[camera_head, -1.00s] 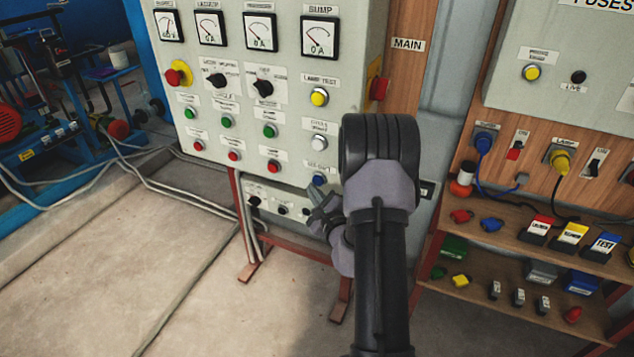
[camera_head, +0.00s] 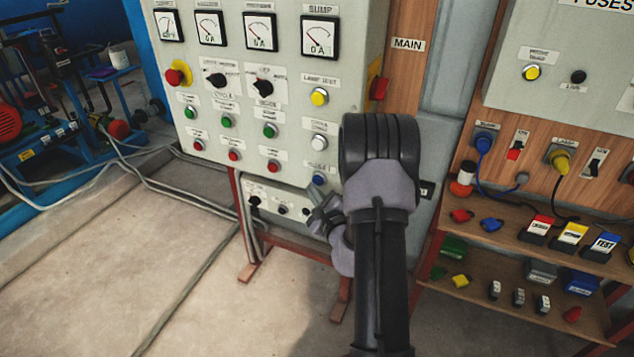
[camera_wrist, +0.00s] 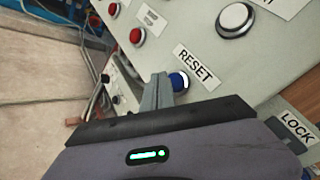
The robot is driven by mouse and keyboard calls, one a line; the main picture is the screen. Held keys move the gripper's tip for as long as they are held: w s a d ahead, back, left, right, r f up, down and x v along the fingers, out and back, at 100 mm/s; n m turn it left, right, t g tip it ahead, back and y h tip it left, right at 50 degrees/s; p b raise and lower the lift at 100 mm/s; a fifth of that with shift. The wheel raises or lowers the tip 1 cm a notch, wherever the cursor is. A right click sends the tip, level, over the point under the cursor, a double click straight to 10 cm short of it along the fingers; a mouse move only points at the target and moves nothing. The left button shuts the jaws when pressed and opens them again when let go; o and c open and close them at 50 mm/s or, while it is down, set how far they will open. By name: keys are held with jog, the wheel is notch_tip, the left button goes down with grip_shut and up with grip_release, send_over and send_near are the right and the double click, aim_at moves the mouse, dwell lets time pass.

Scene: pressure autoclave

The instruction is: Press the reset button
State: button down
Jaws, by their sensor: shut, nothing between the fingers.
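The reset button is a round blue push button low on the grey control panel. It shows in the wrist view (camera_wrist: 181,80) beside a white RESET label (camera_wrist: 195,66), and in the head view (camera_head: 319,180) just left of my arm. My gripper is shut and empty. In the wrist view its fingertips (camera_wrist: 161,80) lie right beside the button and cover part of its left edge. I cannot tell whether they touch it. In the head view my gripper (camera_head: 320,212) is just below the button, partly hidden by my wrist.
A white button (camera_head: 319,142) sits above the blue one, with red (camera_head: 273,166) and green (camera_head: 270,131) buttons to the left. A small lower box (camera_head: 283,210) has black knobs. A LOCK label (camera_wrist: 297,128) is at right in the wrist view. Shelves (camera_head: 480,265) stand right.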

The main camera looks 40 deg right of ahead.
jog(key=shift+d, duration=0.1)
dwell(0.5)
jog(key=shift+w+d, duration=0.2)
jog(key=shift+d, duration=0.15)
jog(key=shift+w+d, duration=0.15)
jog(key=shift+d, duration=0.25)
dwell(0.6)
jog(key=shift+s+a+b, duration=0.35)
jog(key=shift+a, duration=0.45)
jog(key=a, duration=0.1)
jog(key=s+a+b, duration=0.1)
jog(key=a, duration=0.1)
jog(key=s+a+b, duration=0.1)
jog(key=shift+a, duration=0.3)
jog(key=shift+w, duration=0.1)
dwell(0.6)
